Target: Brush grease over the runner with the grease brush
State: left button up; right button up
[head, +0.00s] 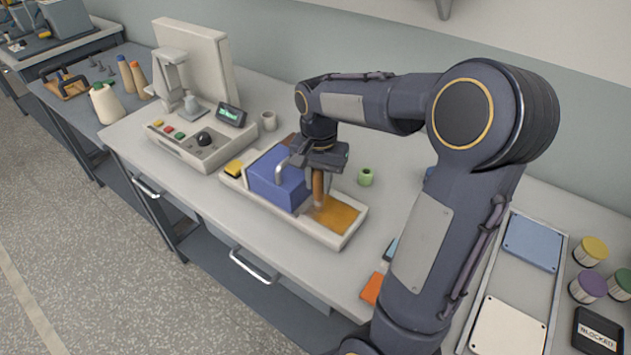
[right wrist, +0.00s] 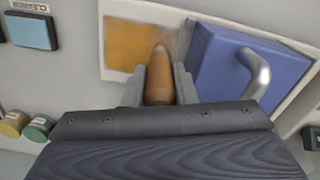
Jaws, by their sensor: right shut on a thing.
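My right gripper (head: 318,165) is shut on the grease brush (head: 318,188), whose brown wooden handle points down. In the right wrist view the handle (right wrist: 159,75) sits between the two grey fingers. The brush's lower end is over an amber-brown patch (head: 337,214) in a cream tray (head: 345,238); whether it touches cannot be told. The patch also shows in the right wrist view (right wrist: 128,45). A blue block (head: 275,182) with a grey bent handle stands in the tray, left of the brush. I cannot tell which part is the runner. My left gripper is not in view.
A green spool (head: 366,177) stands behind the tray.

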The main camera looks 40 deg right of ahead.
jog(key=shift+w+d, duration=0.6)
jog(key=shift+d, duration=1.35)
jog(key=shift+s+a+p, duration=0.15)
jog(key=shift+s+a, duration=0.05)
jog(key=shift+a, duration=0.5)
jog(key=shift+s+a+p, duration=0.1)
jog(key=shift+s+a, duration=0.15)
jog(key=shift+a, duration=0.4)
jog(key=shift+s+a+p, duration=0.15)
jog(key=shift+s+a, duration=0.05)
jog(key=shift+a, duration=0.5)
jog(key=shift+a, duration=0.1)
jog(key=shift+w+d+p, duration=0.6)
jog(key=shift+w+d, duration=0.05)
jog(key=shift+d, duration=1.5)
jog(key=a, duration=0.2)
jog(key=s+a, duration=0.1)
jog(key=a, duration=0.2)
jog(key=shift+s+a+f, duration=0.15)
jog(key=shift+s+a, duration=0.15)
jog(key=shift+s, duration=0.05)
